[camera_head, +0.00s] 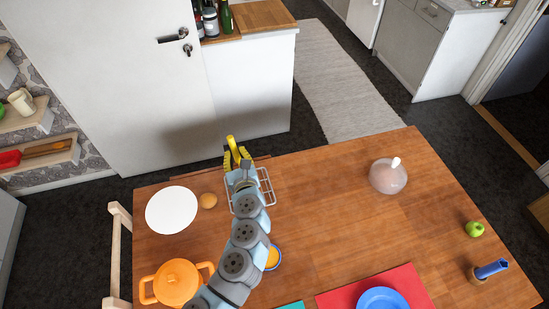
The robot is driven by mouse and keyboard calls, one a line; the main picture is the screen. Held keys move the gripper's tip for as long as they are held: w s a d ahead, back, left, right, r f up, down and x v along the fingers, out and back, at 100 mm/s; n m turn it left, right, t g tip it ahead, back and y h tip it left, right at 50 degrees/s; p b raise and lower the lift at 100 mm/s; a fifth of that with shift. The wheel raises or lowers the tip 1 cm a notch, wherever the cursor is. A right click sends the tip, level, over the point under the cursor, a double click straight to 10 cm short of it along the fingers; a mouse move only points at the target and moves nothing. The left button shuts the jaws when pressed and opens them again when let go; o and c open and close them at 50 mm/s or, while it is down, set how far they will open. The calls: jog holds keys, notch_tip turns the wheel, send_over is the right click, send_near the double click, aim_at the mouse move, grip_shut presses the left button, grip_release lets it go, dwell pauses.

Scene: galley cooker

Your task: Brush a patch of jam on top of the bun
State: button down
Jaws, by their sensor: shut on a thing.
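The bun (208,201) is small, round and golden brown, on the wooden table just right of the white plate (171,210). No patch of jam can be made out on it at this size. My gripper (236,158) is stretched out past the far table edge, to the right of and beyond the bun, apart from it. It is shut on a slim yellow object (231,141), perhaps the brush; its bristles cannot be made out. A blue-rimmed bowl with orange contents (272,257), perhaps the jam, is partly hidden by my arm.
A wire rack (266,187) stands beneath my arm. An orange pot (178,282) is at the near left. A glass jar (388,176), a green apple (475,229), a blue-topped holder (490,271) and a blue plate (382,299) on a red mat (332,298) are right. The table's middle is clear.

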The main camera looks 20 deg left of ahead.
jog(key=s+a+f+y, duration=0.2)
jog(key=s+a+y, duration=0.3)
jog(key=a, duration=0.8)
notch_tip(320, 180, down, 6)
jog(key=s+h+b, duration=0.1)
jog(key=b, duration=0.4)
jog(key=shift+s+a+f+n+g+b, duration=0.15)
jog(key=shift+s+a+n+g+b, duration=0.15)
jog(key=shift+n+b, duration=0.1)
jog(key=shift+f+b, duration=0.95)
jog(key=shift+f, duration=0.1)
jog(key=w+d, duration=0.2)
jog(key=d, duration=0.1)
jog(key=shift+w, duration=0.4)
dwell(0.4)
